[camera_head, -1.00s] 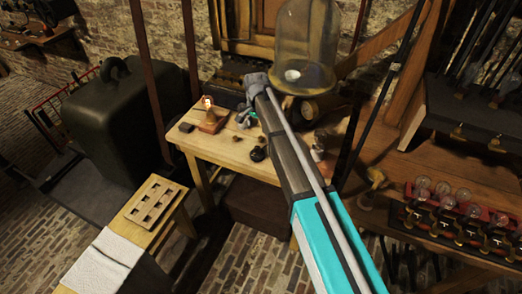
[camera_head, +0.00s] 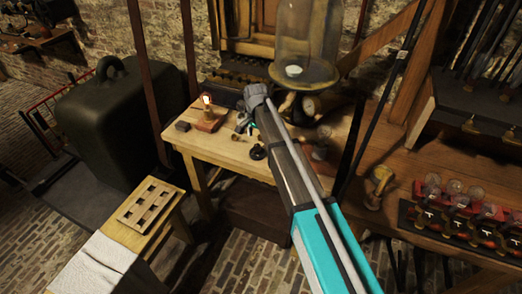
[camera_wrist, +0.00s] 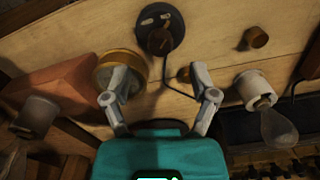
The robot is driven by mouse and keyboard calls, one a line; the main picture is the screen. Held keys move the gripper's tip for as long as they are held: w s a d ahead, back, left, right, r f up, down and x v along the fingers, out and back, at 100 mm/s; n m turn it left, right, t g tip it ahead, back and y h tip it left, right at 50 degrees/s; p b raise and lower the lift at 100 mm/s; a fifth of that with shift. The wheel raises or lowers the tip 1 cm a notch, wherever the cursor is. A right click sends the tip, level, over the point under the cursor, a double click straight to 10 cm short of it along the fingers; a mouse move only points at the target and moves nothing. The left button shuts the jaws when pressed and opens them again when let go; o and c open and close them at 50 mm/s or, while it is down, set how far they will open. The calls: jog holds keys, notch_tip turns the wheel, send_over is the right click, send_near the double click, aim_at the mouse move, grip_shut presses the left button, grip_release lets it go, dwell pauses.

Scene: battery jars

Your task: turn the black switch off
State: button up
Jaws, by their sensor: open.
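The black switch (camera_wrist: 160,28) shows at the top of the wrist view as a round black base with a brown knob and pale marks. A dark cable runs down from it. It appears as a small black disc (camera_head: 257,152) on the wooden table in the head view. My gripper (camera_wrist: 158,80) is open and empty, its two grey fingers spread below the switch in the picture and apart from it. In the head view my arm partly covers the gripper (camera_head: 246,124), which is over the table's back part. Whether the switch is on cannot be told.
A brass-rimmed round part (camera_wrist: 120,66) is close to the left finger. A bulb in a white socket (camera_wrist: 262,98) is at right. A glass dome (camera_head: 306,45) stands behind.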

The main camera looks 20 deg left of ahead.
aim_at(257, 145)
jog(key=shift+f+b, duration=2.2)
jog(key=shift+f, duration=0.3)
